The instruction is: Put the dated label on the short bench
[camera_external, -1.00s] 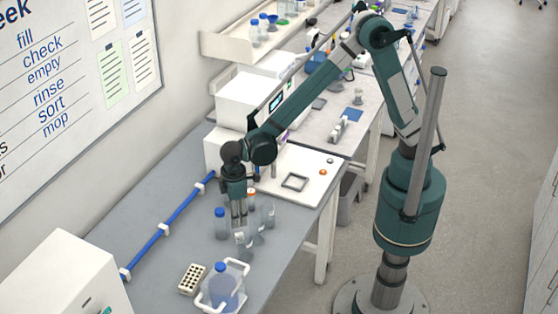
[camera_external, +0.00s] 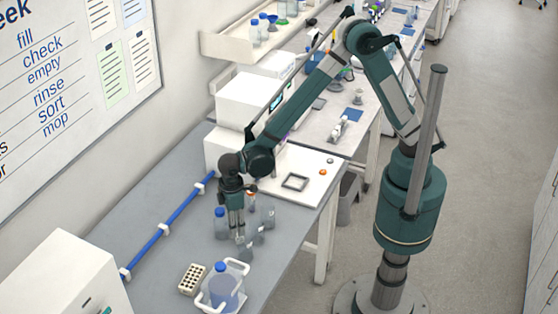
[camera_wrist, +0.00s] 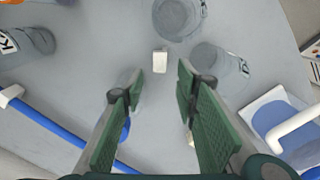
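My gripper (camera_external: 238,233) hangs low over the grey bench (camera_external: 165,210) among glassware in the external view. In the wrist view my gripper (camera_wrist: 160,83) is open, its green finger pads apart with nothing held between them. A small white block or tag (camera_wrist: 160,60) lies just beyond the fingertips; no writing on it is readable. A clear vessel (camera_wrist: 220,67) with a lettered white label stands to its right. I cannot tell which piece is the dated label, nor which surface is the short bench.
A clear round vessel (camera_wrist: 178,16) stands beyond the white piece. A dark-lettered vessel (camera_wrist: 30,42) is at left. A blue rail (camera_external: 182,205) runs along the wall side. A white-handled carrier (camera_external: 211,299) with a blue bottle and a vial rack (camera_external: 192,279) stand in front.

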